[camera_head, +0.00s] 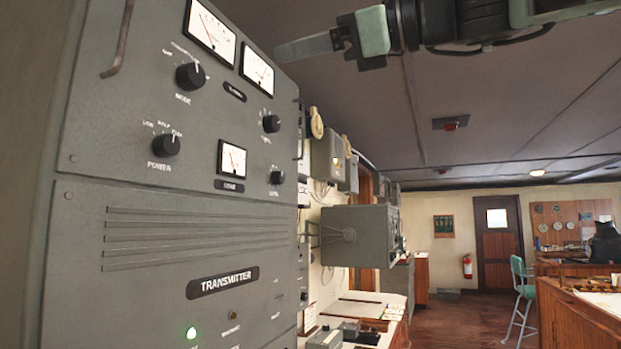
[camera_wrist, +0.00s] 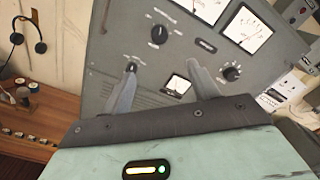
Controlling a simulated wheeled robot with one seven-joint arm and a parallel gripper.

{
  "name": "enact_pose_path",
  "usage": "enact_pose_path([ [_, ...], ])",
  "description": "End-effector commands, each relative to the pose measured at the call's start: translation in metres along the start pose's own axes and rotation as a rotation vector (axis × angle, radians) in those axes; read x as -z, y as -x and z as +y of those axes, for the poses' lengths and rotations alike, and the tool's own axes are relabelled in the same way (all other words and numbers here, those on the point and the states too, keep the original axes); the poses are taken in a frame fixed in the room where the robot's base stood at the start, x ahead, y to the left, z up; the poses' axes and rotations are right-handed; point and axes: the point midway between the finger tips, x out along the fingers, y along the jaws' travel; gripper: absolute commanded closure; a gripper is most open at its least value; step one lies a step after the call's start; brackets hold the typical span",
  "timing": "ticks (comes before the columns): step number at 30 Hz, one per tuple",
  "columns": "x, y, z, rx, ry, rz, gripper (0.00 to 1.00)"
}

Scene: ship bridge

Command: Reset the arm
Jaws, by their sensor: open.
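My gripper (camera_head: 308,47) is at the top of the head view, raised near the ceiling and pointing left at the upper part of a grey transmitter cabinet (camera_head: 150,240). In the wrist view my gripper (camera_wrist: 162,75) has its two fingers spread apart with nothing between them. The cabinet panel (camera_wrist: 110,60) lies beyond the fingers. It bears a mode knob (camera_head: 190,76), a power knob (camera_head: 166,144), several smaller knobs and white-faced meters (camera_head: 212,32). A green lamp (camera_head: 191,332) glows low on the cabinet. I cannot tell whether the fingers touch the panel.
A grey box on the wall (camera_head: 355,236) juts out behind the cabinet, above a desk (camera_head: 362,308). A green stool (camera_head: 521,290) and a wooden counter (camera_head: 575,318) stand at the right. The wooden floor (camera_head: 465,322) between is clear. Headphones (camera_wrist: 28,38) hang left in the wrist view.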

Motion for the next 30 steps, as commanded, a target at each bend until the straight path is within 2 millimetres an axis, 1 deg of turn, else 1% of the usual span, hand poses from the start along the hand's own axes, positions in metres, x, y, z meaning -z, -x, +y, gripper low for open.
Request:
enact_pose_path([
  [5,0.001,-0.001,0.001,-0.001,0.001,0.001,0.40],
  [8,0.020,-0.007,0.013,-0.031,0.042,0.043,0.40],
  [11,0.060,-0.018,0.043,-0.105,0.139,0.123,0.40],
  [12,0.081,-0.021,0.060,-0.148,0.192,0.163,0.40],
  [14,0.114,-0.025,0.088,-0.227,0.286,0.220,0.40],
  [15,0.136,-0.025,0.108,-0.286,0.351,0.254,0.40],
  [17,0.168,-0.023,0.139,-0.380,0.450,0.297,0.40],
  [18,0.188,-0.020,0.160,-0.449,0.517,0.319,0.40],
  [20,0.217,-0.012,0.192,-0.557,0.619,0.342,0.40],
  [21,0.235,-0.005,0.214,-0.634,0.687,0.350,0.40],
  [23,0.262,0.009,0.246,-0.753,0.790,0.351,0.40],
  [24,0.279,0.020,0.268,-0.836,0.859,0.343,0.40],
  [26,0.302,0.040,0.299,-0.964,0.960,0.319,0.40],
  [27,0.317,0.054,0.320,-1.052,1.028,0.293,0.40],
  [29,0.336,0.079,0.350,-1.185,1.126,0.241,0.40],
  [30,0.348,0.096,0.368,-1.271,1.186,0.197,0.40],
])
